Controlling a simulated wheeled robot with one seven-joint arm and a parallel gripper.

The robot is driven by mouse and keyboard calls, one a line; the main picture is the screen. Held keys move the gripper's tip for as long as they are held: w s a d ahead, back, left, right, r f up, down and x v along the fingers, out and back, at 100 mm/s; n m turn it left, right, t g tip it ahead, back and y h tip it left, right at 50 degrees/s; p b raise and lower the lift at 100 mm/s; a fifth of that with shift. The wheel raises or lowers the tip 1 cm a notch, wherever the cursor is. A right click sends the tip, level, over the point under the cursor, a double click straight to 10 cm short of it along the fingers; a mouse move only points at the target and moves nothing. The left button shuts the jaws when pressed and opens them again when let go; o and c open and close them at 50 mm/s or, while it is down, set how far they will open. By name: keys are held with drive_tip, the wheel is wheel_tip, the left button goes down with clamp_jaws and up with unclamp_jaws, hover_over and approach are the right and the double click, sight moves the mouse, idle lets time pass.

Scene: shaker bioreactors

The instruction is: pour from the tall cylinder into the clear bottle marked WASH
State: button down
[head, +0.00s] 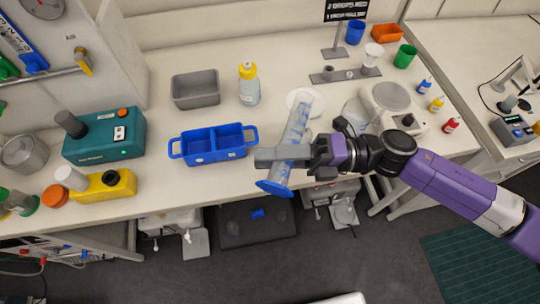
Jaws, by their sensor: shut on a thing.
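My gripper (284,155) is shut around the tall cylinder (295,125), which is clear with a blue foot. The cylinder looks tilted in this view. Its upper end points to the back, and its foot shows below the jaws by the bench's front edge. Any liquid level in it is too small to tell. A clear bottle with a yellow cap (249,86) stands upright behind the blue tray, apart from the cylinder. A clear vessel (354,111) stands right of the cylinder, partly hidden by my arm. I cannot read WASH on either one.
A blue divided tray (181,155) sits left of my gripper, with a grey bin (194,90) behind it. A white round dish (293,97) lies behind the cylinder's top. A balance (392,96) stands to the right. The bench (275,60) is clear at the back middle.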

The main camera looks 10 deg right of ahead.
drive_tip(key=shift+r+m, duration=0.3)
drive_tip(key=shift+w+r+m+y, duration=0.1)
drive_tip(key=shift+r+m+y, duration=0.2)
drive_tip(key=shift+r+m, duration=0.35)
drive_tip(key=shift+w+d+r, duration=0.1)
drive_tip(key=shift+r, duration=0.2)
drive_tip(key=shift+w+d+r+m+t+y, duration=0.1)
drive_tip(key=shift+w+r+m+t+y, duration=0.1)
drive_tip(key=shift+r+m+t+y, duration=0.55)
drive_tip(key=shift+r+h, duration=0.2)
drive_tip(key=shift+h, duration=0.15)
idle(1.7)
